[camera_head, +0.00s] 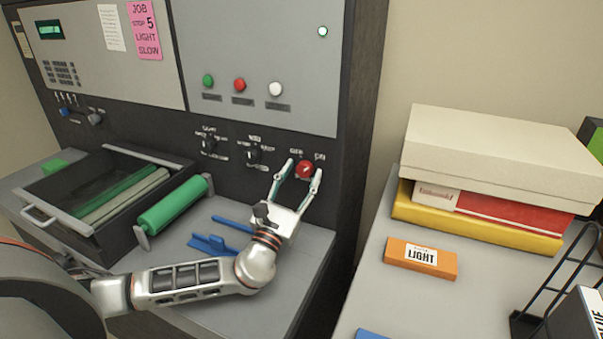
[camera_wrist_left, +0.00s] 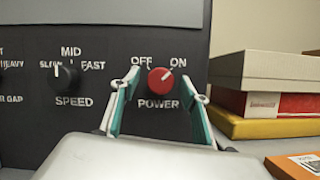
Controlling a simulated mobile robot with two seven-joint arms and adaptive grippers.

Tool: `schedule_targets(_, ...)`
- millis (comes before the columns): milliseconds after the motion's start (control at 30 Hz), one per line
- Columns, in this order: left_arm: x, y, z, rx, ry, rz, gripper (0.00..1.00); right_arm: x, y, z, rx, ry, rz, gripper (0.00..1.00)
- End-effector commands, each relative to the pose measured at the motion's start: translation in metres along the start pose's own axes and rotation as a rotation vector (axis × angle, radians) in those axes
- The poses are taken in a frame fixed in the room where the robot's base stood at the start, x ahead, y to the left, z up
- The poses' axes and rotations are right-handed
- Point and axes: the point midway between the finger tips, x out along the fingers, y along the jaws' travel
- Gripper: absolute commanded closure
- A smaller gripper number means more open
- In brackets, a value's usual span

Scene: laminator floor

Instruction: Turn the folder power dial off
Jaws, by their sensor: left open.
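The power dial (camera_head: 305,169) is a red round knob on the dark lower panel of the machine. In the wrist view the red dial (camera_wrist_left: 161,81) sits above the word POWER, with OFF at its upper left and ON at its upper right. Its white pointer mark leans to the upper right, toward ON. My left gripper (camera_head: 304,167) is open, with one finger on each side of the dial. In the wrist view gaps show between the fingers and the knob. My right gripper is not in view.
The speed dial (camera_wrist_left: 64,77) is left of the power dial. Green, red and white buttons (camera_head: 240,85) sit above. A green roller (camera_head: 172,205) and blue tool (camera_head: 212,245) lie near my arm. Boxes (camera_head: 500,145) and an orange LIGHT box (camera_head: 420,258) stand on the right table.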

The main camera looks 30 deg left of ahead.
Motion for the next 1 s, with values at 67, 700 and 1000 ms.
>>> schedule_targets(67, 0.0019, -0.0004, -0.0001, -0.001, 0.001, -0.001, 0.55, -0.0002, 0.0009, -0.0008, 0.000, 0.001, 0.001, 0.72)
schedule_targets(700, 0.0019, -0.0004, -0.0004, -0.010, 0.000, 0.004, 0.93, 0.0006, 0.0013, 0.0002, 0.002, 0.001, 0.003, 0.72)
schedule_targets(1000, 0.0012, -0.0018, -0.0014, -0.127, 0.005, 0.052, 0.93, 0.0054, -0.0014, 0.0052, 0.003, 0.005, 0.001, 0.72)
